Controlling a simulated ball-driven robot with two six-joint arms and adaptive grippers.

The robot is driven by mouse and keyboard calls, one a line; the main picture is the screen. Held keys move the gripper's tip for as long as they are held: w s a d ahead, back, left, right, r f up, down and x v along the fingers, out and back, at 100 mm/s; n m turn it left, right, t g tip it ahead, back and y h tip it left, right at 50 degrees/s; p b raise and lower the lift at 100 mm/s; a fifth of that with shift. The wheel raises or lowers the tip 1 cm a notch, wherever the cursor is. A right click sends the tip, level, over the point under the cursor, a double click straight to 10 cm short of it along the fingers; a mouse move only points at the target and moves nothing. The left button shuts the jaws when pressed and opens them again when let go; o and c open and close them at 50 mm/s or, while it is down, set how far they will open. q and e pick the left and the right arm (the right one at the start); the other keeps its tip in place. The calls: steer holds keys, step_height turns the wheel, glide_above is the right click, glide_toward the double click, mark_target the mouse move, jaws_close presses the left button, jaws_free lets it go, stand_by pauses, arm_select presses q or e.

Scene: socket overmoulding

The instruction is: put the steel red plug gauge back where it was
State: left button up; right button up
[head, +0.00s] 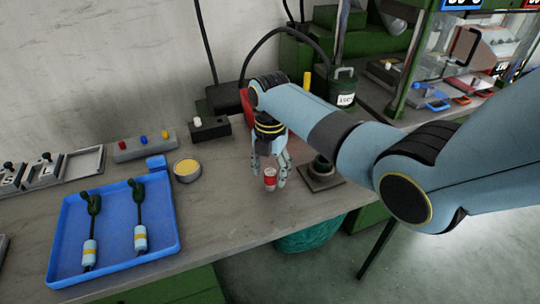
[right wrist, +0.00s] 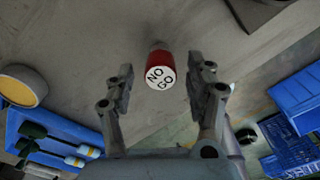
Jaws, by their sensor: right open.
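The red plug gauge (head: 270,180) stands on the grey bench near its front edge. In the right wrist view the gauge (right wrist: 158,78) shows its white end face marked "NO GO". My right gripper (head: 268,174) reaches down over it, fingers apart. In the right wrist view the gauge lies between the open fingers (right wrist: 162,76), with visible gaps on both sides. The gauge's lower end is hard to make out. My left gripper is out of view.
A dark square stand with a round top (head: 322,172) is close to the right of the gauge. A round tin with yellow contents (head: 187,170) and a blue tray (head: 113,216) with two cabled parts lie to the left. A button box (head: 146,145) stands behind them.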

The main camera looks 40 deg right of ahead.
mark_target(270, 172)
step_height(270, 172, up, 12)
steer(key=shift+f+p, duration=0.25)
steer(key=shift+p, duration=0.1)
